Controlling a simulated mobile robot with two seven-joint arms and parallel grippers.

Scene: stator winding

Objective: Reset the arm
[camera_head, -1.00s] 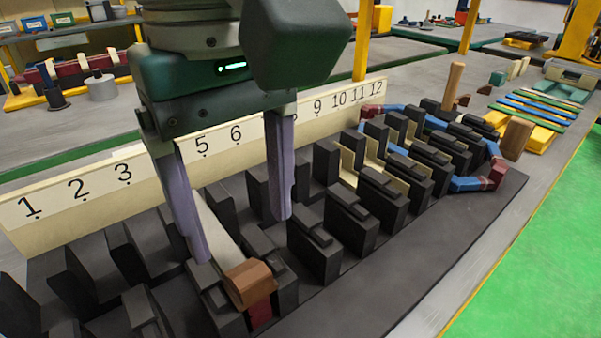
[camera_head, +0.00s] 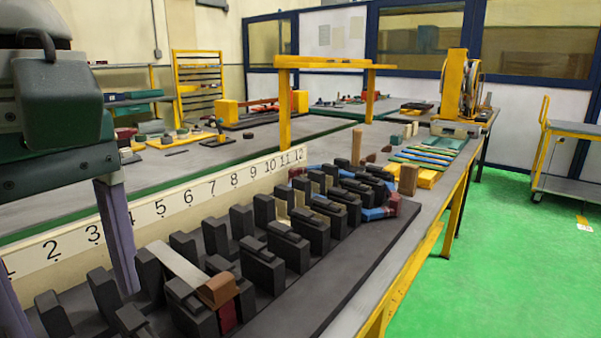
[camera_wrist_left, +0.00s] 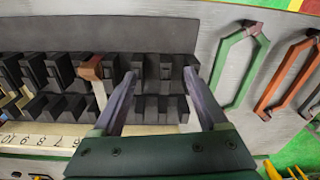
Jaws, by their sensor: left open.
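My left gripper (camera_head: 70,300) is at the left edge of the head view, its two purple-grey fingers spread with nothing seen between them. It is over the low-numbered end of the black stator block (camera_head: 335,300). In the left wrist view the open fingers (camera_wrist_left: 160,76) point at the black slot teeth. A pale strip (camera_head: 172,262) with a brown end block (camera_head: 218,290) lies across the teeth, apart from the fingers. A dark red piece (camera_head: 228,317) shows under the block. A blue and red coil (camera_head: 378,213) sits around the far teeth. My right gripper is not in view.
A cream number board (camera_head: 205,195) stands behind the teeth. A wooden block (camera_head: 408,180) and several coloured strips (camera_head: 432,157) lie beyond the stator. A green coil frame (camera_wrist_left: 243,62) and a reddish-brown one (camera_wrist_left: 285,75) lie on the bench in the wrist view.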

